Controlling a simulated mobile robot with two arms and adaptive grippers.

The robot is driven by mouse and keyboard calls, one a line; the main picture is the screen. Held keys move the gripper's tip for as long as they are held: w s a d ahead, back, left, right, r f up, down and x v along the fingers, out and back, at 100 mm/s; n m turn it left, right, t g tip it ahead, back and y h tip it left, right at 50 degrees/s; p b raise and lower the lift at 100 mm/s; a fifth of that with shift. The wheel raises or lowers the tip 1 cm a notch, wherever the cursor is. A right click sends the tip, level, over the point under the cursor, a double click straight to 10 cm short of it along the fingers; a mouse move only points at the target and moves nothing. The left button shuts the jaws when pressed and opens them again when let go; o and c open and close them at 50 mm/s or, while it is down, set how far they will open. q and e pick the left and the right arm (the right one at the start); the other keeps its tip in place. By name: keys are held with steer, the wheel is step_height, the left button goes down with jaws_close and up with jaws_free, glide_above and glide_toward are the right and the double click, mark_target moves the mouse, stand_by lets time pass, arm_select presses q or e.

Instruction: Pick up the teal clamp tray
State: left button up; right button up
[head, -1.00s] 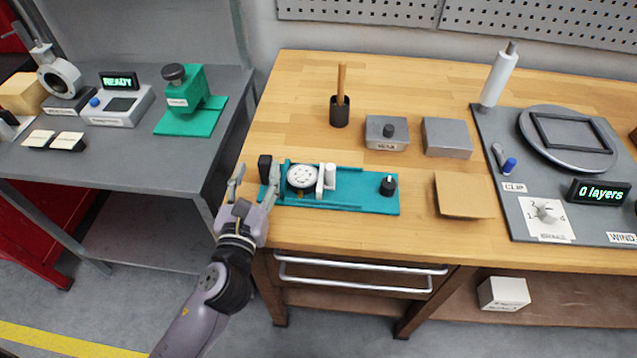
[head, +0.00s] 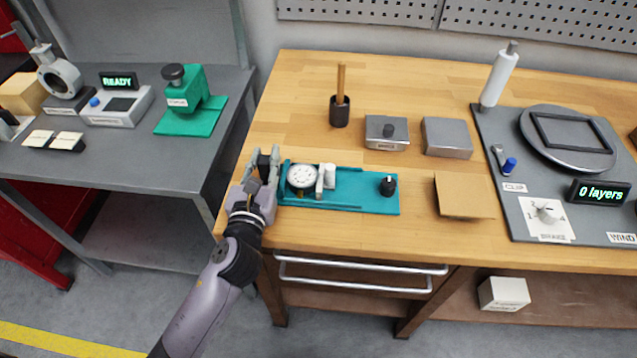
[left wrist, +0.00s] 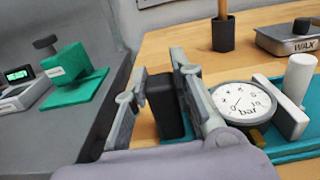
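The teal clamp tray (head: 345,195) lies flat on the wooden bench near its front edge. It carries a round dial gauge (head: 302,176), a white post and clamp piece, and a black knob (head: 388,186) at its right end. An upright black block (left wrist: 166,106) stands at its left end. My left gripper (head: 262,167) is at that end, with its fingers on either side of the black block. In the left wrist view a small gap shows between the left finger and the block; the right finger is close beside it. My right gripper is not in view.
Behind the tray stand a black cup with a stick (head: 340,110), a wax tin (head: 387,132) and a grey box (head: 447,137). A brown pad (head: 464,195) lies to the right, before the winding station (head: 505,207). A grey table (head: 180,160) stands left.

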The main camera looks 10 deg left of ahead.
arm_select(q)
jaws_close()
steer(key=shift+r, duration=0.1)
stand_by(0.3)
